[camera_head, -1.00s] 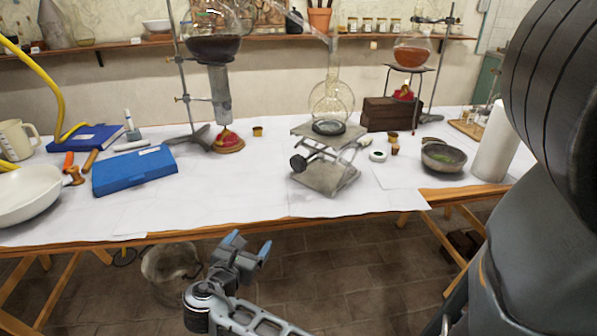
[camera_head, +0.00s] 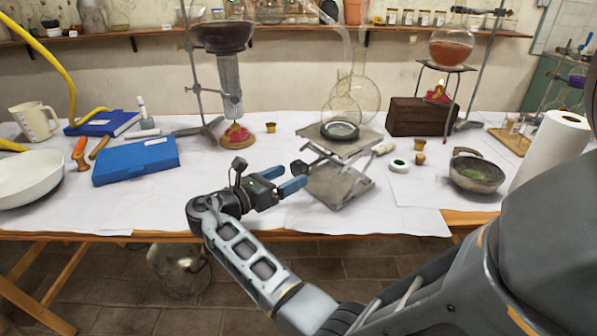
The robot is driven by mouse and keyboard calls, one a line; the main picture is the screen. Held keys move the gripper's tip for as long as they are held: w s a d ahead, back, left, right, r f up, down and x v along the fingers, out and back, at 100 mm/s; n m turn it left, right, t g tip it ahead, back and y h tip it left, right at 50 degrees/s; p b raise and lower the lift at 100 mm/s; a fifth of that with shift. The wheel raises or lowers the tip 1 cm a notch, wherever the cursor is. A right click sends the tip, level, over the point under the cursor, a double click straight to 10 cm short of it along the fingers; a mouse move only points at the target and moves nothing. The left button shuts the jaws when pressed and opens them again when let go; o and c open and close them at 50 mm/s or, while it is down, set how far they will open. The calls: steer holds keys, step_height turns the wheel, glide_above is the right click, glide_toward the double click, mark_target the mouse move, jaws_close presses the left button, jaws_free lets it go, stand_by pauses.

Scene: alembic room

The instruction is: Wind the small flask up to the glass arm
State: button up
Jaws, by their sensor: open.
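The small clear flask (camera_head: 341,107) sits in a dark ring on the top plate of a lab jack (camera_head: 366,141). The jack's dark round knob (camera_head: 299,168) sticks out at its left side. The glass arm (camera_head: 343,48) comes down from the upper left above the flask; the clear glass overlaps, so I cannot tell the gap between them. My gripper (camera_head: 285,180) is open, its blue fingertips pointing right, close to the knob at its lower left. I see nothing between the fingers, and cannot tell whether they touch the knob.
A larger clear round glass (camera_head: 366,96) shows behind the flask. A blue case (camera_head: 136,160) lies left, and a burner (camera_head: 235,135) stands behind my gripper. The white tabletop around my gripper is clear.

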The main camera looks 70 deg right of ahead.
mark_target(296, 173)
steer(key=shift+x, duration=1.65)
steer(key=c, duration=1)
steer(key=shift+o, duration=0.2)
